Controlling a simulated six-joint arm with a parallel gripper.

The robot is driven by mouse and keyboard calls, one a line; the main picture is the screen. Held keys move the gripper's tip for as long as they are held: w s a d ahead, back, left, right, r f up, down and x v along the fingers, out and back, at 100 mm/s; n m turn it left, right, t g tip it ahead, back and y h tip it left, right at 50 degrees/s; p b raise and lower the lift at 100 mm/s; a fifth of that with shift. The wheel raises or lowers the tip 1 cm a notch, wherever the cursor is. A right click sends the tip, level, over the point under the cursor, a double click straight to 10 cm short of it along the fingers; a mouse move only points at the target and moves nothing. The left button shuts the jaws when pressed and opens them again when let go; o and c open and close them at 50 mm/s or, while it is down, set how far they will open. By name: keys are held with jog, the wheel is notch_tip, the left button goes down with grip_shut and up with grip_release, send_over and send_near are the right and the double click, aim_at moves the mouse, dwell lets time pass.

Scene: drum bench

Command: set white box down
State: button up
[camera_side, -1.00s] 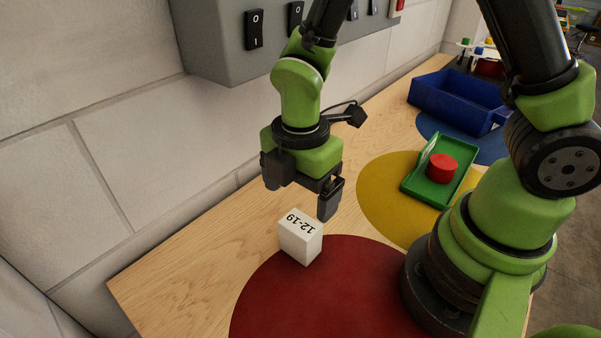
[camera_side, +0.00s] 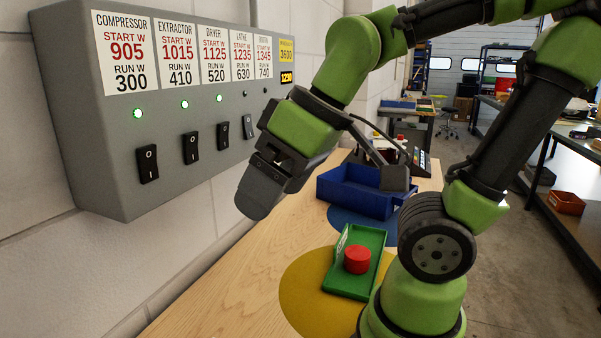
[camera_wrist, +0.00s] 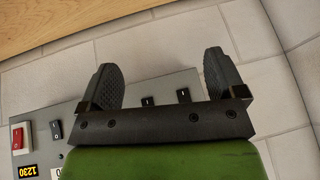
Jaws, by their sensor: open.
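My gripper (camera_side: 260,190) is raised in front of the grey switch panel (camera_side: 118,194) in the side view, its fingers pointing down and to the left. The white box is in neither view now, as the side view does not take in the front of the bench.
The panel has several black switches (camera_side: 147,163) and three lit green lamps (camera_side: 184,104). A blue bin (camera_side: 352,192) stands behind.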

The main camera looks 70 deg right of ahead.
jog(key=s+m, duration=0.1)
jog(key=s+r+m+t, duration=0.1)
jog(key=m, duration=0.2)
jog(key=shift+s+d+r+t, duration=0.3)
jog(key=shift+s, duration=0.1)
dwell(0.8)
